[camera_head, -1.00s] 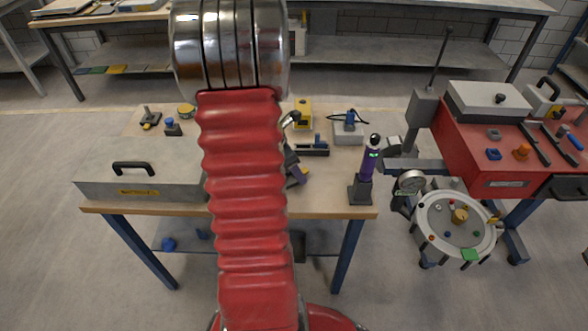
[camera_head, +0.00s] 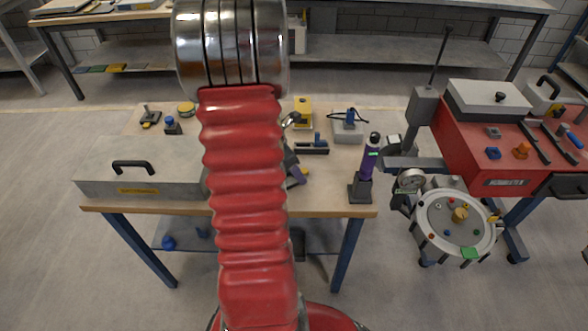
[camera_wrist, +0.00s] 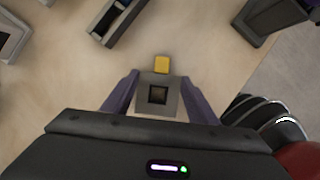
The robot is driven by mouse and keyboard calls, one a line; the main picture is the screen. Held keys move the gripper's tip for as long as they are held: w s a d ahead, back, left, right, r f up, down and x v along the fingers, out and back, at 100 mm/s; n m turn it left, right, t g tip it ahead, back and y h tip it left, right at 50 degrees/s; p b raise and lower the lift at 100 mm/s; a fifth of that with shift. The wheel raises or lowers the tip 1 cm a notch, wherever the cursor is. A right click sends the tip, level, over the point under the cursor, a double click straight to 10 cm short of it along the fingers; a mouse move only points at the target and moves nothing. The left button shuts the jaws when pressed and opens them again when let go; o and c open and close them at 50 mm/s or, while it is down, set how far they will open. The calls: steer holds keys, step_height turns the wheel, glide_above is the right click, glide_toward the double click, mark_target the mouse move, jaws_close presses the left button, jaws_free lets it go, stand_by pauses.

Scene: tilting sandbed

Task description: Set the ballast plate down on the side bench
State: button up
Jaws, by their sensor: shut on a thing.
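My gripper (camera_wrist: 158,92) is shut on a small grey block with a dark square recess, which I take to be the ballast plate (camera_wrist: 167,110). Its purple fingers lie on either side of the block. A yellow piece (camera_wrist: 161,64) shows just beyond the block; I cannot tell if it is part of it. In the head view my gripper (camera_head: 297,178) is over the wood-topped side bench (camera_head: 325,197), right of my red arm, which hides much of it. The plate is mostly hidden there. I cannot tell whether it touches the bench top.
On the bench are a large grey box (camera_head: 150,185) with a black handle, a purple-and-black upright device (camera_head: 365,170), a dark slotted block (camera_head: 312,148) and a yellow block (camera_head: 302,110). A red cart (camera_head: 490,165) and a round sand tray (camera_head: 437,232) stand at right.

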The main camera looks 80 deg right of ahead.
steer(key=o, duration=1.2)
steer(key=shift+c, duration=0.2)
steer(key=shift+o, duration=0.5)
steer(key=o, duration=0.4)
steer(key=shift+r, duration=0.1)
steer(key=shift+r, duration=3.95)
